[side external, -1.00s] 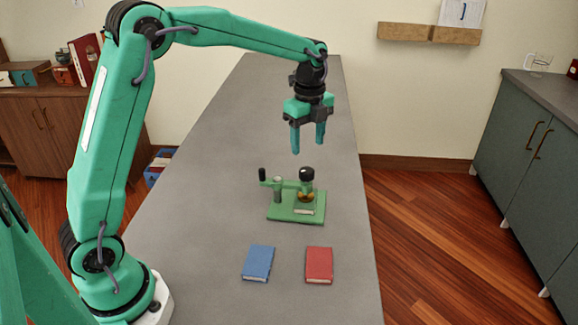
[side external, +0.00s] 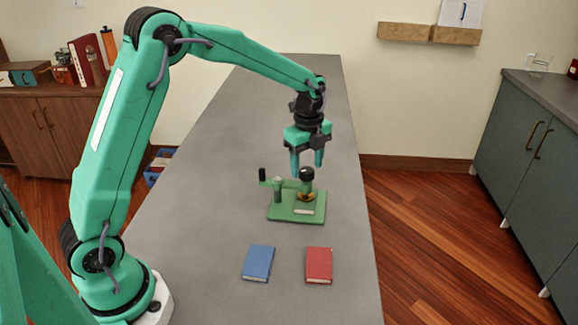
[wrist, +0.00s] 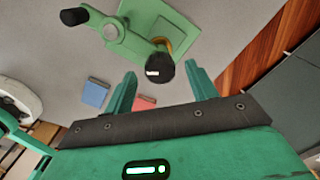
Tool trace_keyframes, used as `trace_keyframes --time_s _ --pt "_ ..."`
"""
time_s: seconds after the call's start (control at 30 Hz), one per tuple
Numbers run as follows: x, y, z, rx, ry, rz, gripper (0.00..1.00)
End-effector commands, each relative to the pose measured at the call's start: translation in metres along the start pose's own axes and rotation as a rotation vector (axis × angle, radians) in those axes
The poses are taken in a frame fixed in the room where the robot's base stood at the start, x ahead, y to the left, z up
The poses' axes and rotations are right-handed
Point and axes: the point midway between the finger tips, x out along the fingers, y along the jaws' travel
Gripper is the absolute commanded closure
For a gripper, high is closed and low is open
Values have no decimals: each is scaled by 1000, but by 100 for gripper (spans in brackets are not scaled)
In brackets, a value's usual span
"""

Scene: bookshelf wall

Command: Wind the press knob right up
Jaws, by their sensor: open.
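The green press (side external: 290,212) stands on the grey table, with a flat base plate, a post and an arm. Its round black knob (side external: 307,174) tops the screw at the right end of the arm; it also shows in the wrist view (wrist: 160,68). A black handle (side external: 262,175) stands at the arm's left end. A pale flat thing lies on the base under the screw; I cannot tell what it is. My gripper (side external: 308,165) is open and points down at the knob. In the wrist view the fingertips (wrist: 162,82) are apart, with the knob between or just beyond them.
A blue book (side external: 258,263) and a red book (side external: 319,265) lie flat on the grey table (side external: 220,215) in front of the press. The table around the press is otherwise clear. A cabinet (side external: 530,170) stands off to the right, beyond the table's edge.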

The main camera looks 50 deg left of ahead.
Motion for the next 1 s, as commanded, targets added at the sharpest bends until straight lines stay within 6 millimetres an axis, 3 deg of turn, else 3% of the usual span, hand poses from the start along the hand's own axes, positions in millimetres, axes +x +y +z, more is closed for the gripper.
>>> trace_keyframes --time_s 0.43,0.67,1.0 --pt "9 0 0 0 0 0 43" --pt "9 0 0 0 0 0 88" --pt "9 0 0 -27 0 0 88"
